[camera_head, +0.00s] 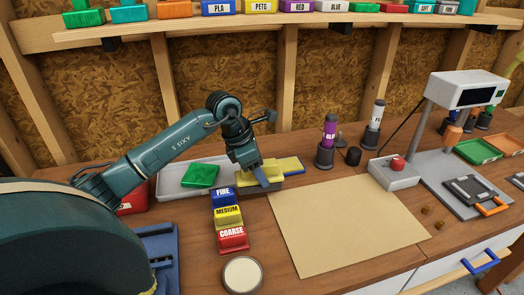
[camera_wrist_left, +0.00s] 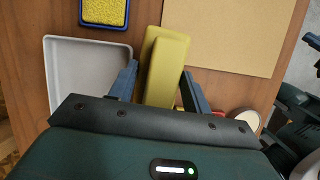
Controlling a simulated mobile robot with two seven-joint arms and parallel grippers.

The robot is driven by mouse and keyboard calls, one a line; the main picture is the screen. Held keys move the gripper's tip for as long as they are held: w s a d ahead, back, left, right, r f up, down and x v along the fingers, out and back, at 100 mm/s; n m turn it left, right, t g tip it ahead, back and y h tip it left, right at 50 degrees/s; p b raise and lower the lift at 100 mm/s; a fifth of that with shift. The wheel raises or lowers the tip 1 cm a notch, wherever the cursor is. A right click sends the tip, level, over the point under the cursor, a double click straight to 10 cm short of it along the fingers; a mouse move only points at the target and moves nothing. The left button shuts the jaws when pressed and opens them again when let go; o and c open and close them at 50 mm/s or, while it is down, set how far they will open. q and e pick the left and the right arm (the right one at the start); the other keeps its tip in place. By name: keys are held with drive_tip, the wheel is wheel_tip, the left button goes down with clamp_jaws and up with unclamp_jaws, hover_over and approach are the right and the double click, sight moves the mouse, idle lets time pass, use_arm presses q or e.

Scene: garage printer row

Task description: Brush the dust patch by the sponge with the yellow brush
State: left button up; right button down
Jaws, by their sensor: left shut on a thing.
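My left gripper (camera_head: 258,176) points down at the right end of the grey tray and is shut on the yellow brush (camera_wrist_left: 166,62). The brush shows between the fingers in the left wrist view, and partly behind them in the head view (camera_head: 270,168). Its bristles are hidden. The sponge (camera_head: 291,165), yellow on a blue base, lies just right of and behind the brush; it also shows at the top of the left wrist view (camera_wrist_left: 105,11). I cannot make out a dust patch. My right gripper is not in view.
FINE, MEDIUM and COARSE blocks (camera_head: 231,238) stand in front of the gripper, with a round lidded tin (camera_head: 242,274) nearer. A broad tan sheet (camera_head: 345,225) lies clear to the right. Bottles (camera_head: 327,140) stand behind it.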

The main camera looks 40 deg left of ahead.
use_arm(q)
drive_tip(key=shift+w+a+r+p, duration=0.15)
drive_tip(key=shift+r+p, duration=0.25)
drive_tip(key=shift+r, duration=0.5)
drive_tip(key=shift+r+p, duration=0.65)
drive_tip(key=shift+r, duration=0.6)
